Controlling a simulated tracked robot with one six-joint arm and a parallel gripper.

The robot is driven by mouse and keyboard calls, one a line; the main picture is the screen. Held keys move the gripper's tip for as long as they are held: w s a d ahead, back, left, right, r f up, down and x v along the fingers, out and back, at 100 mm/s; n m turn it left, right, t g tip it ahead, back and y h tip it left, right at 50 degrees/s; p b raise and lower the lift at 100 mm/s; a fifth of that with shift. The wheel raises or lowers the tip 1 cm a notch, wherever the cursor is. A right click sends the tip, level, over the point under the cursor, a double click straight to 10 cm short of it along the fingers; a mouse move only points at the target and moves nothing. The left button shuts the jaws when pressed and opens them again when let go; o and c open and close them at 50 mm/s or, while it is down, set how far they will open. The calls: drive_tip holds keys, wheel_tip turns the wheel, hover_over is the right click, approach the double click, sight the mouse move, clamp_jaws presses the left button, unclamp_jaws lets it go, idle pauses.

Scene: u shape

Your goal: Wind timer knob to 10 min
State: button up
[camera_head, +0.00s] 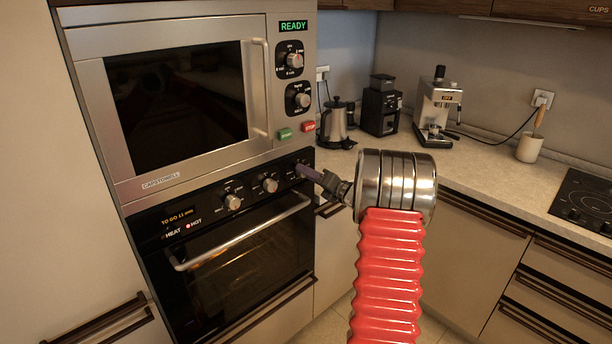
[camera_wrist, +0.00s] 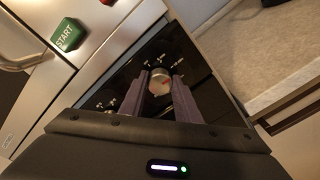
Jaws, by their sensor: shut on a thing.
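The timer knob (camera_wrist: 160,82), round and silver with a red pointer mark, is the rightmost of the oven knobs. In the wrist view my gripper (camera_wrist: 162,90) has one dark finger on each side of it, shut on it. In the head view my gripper (camera_head: 308,172) reaches the right end of the black oven panel and largely hides this knob. The small scale text around the knob is too blurred to read. The oven display (camera_head: 178,216) appears to read "TO GO 11 min", with HEAT and HOT lamps below it.
Two other oven knobs, a left one (camera_head: 233,201) and a middle one (camera_head: 270,184), sit left of my gripper. The oven handle (camera_head: 240,232) juts out below. The microwave (camera_head: 175,100) is above, its display reading READY. A counter (camera_head: 480,165) with appliances is at right.

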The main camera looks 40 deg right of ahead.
drive_tip(key=shift+s+f, duration=0.1)
drive_tip(key=shift+f, duration=0.35)
drive_tip(key=o, duration=1)
drive_tip(key=shift+r, duration=0.25)
drive_tip(key=shift+o, duration=0.2)
drive_tip(key=shift+r, duration=0.1)
drive_tip(key=s, duration=1.3)
drive_tip(key=shift+s+d, duration=0.2)
drive_tip(key=shift+s, duration=0.1)
drive_tip(key=shift+r, duration=0.1)
